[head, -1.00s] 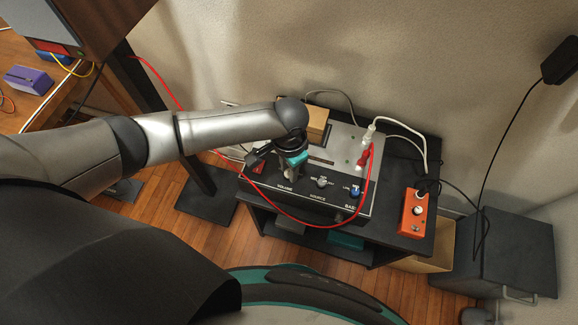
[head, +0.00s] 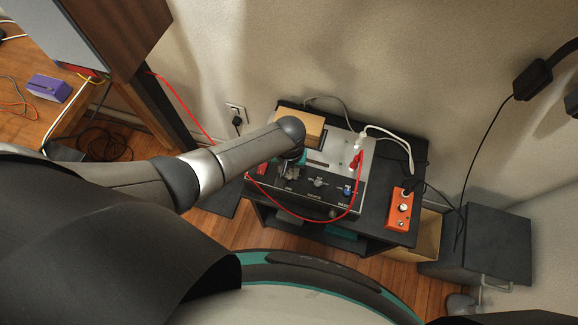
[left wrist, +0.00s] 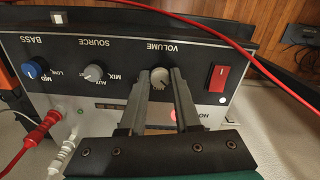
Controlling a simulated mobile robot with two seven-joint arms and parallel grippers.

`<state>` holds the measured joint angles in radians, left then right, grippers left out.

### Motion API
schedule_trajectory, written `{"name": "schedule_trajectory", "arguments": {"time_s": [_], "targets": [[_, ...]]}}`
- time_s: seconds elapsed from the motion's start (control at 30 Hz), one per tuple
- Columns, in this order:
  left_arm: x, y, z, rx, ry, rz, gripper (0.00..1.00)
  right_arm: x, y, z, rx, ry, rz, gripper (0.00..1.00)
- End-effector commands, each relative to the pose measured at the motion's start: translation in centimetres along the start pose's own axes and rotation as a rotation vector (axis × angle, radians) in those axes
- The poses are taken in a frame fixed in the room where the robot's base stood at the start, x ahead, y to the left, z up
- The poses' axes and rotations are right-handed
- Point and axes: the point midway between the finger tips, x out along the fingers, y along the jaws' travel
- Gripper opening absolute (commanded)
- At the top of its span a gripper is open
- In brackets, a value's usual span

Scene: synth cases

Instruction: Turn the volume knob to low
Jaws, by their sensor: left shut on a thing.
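The volume knob (left wrist: 160,77) is a small grey knob under the upside-down VOLUME label on the black front panel of the amplifier (left wrist: 110,64). My left gripper (left wrist: 160,84) is shut on it, one dark finger on each side. The knob's pointer setting is too small to read surely. In the head view the amplifier (head: 330,202) stands on a black stand, and my left gripper (head: 291,172) is at its front left, hiding the volume knob. My right gripper is not in view.
A red switch (left wrist: 218,78) sits beside the volume knob; the source knob (left wrist: 93,73) and blue bass knob (left wrist: 35,69) are on the other side. A red cable (head: 300,208) loops across the panel front. An orange box (head: 398,215) stands right of the amplifier.

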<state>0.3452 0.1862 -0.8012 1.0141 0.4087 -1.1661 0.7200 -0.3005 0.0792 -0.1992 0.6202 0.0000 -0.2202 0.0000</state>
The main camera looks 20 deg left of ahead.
Motion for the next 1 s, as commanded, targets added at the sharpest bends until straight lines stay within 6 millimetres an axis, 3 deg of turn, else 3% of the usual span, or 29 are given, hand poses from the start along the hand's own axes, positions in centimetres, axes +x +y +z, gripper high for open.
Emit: {"name": "schedule_trajectory", "arguments": {"time_s": [0.4,0.97,1.0], "targets": [[-0.1,0.1,0.0,-0.201,0.001,0.001,0.0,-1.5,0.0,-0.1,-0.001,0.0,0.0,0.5],[0.0,0.0,-0.1,-0.233,0.003,0.001,0.0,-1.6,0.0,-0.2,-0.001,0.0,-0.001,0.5],[0.0,0.0,-0.2,-0.233,0.003,0.001,0.33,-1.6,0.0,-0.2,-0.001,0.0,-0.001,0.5]]}}
